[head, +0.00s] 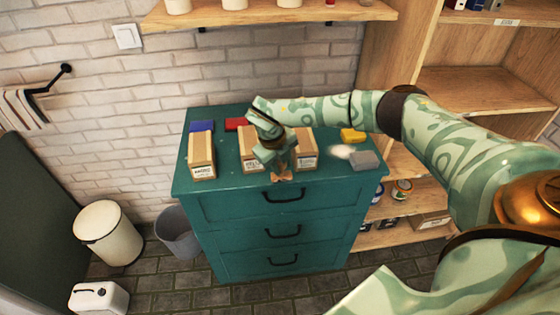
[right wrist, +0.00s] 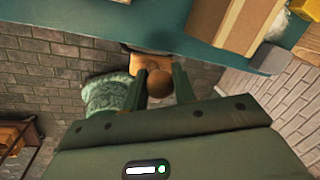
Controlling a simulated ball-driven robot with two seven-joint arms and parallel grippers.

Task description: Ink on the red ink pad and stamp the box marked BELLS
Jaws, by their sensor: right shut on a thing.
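My right gripper (head: 280,165) is shut on a wooden stamp (head: 282,176), held at the dresser's front edge between the middle and right boxes. In the right wrist view, the stamp's round knob (right wrist: 160,84) sits between the fingers, with its wider base beyond. The red ink pad (head: 236,124) lies at the back, behind the middle box (head: 249,150). A left box (head: 202,157) and a right box (head: 307,148), partly behind the gripper, also stand on the dresser. Their labels are too small to read, so I cannot tell which says BELLS. My left gripper is out of view.
The boxes stand on a teal dresser (head: 224,182). A blue pad (head: 201,126) lies back left, a yellow pad (head: 353,135) back right, and a grey block (head: 366,160) front right. A wall shelf (head: 268,17) hangs above. A wooden bookcase (head: 473,91) stands at right.

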